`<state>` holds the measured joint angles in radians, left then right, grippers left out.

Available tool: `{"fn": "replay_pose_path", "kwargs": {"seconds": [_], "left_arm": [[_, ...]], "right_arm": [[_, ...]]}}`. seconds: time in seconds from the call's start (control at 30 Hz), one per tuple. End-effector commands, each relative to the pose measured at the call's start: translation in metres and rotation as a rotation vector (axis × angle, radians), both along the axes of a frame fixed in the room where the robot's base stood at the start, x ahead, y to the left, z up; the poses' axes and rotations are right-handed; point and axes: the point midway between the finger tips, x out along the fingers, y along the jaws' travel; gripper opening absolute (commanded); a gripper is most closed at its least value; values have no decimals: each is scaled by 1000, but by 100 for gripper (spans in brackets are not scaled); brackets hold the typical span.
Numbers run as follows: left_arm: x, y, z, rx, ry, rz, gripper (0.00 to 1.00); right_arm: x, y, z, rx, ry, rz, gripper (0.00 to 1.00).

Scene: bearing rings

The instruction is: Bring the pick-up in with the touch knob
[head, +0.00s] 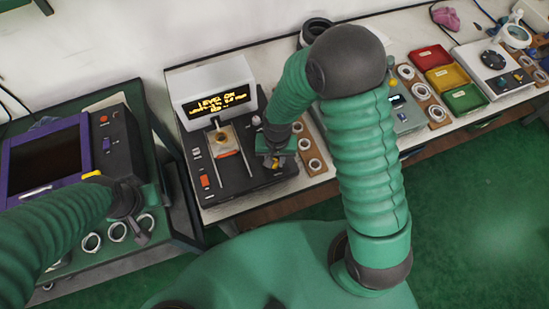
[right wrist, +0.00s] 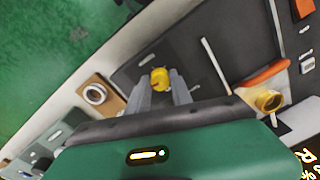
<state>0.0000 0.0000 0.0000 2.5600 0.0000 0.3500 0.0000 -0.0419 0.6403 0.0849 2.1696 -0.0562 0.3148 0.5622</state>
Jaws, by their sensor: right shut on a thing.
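My right gripper (head: 274,163) is down at the tester's right side. In the right wrist view its fingers (right wrist: 161,84) are shut on a yellow knob (right wrist: 160,75), likely the touch knob. My left gripper (head: 138,236) hangs over the left cart, its jaw state unclear.
A purple-framed screen (head: 48,162) and several rings (head: 92,241) are on the left cart. A wooden ring holder (head: 312,150) stands close right of the tester. Red (head: 430,58), yellow (head: 446,77) and green (head: 464,98) trays are further right.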

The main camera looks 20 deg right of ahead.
Motion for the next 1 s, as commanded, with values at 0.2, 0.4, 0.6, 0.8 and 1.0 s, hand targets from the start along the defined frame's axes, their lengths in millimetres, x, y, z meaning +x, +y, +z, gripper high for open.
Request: {"fn": "replay_pose_path", "kwargs": {"seconds": [0.2,0.4,0.6,0.8,1.0], "left_arm": [[0,0,4,0,0,0,48],[0,0,5,0,0,0,48],[0,0,5,0,0,0,48],[0,0,5,0,0,0,48],[0,0,5,0,0,0,48]], "right_arm": [[1,1,1,0,-2,-112,0],[1,1,1,1,-2,-167,0],[1,1,1,1,-3,-181,0],[1,1,1,2,-3,-181,0],[1,1,1,1,-3,-180,43]]}}
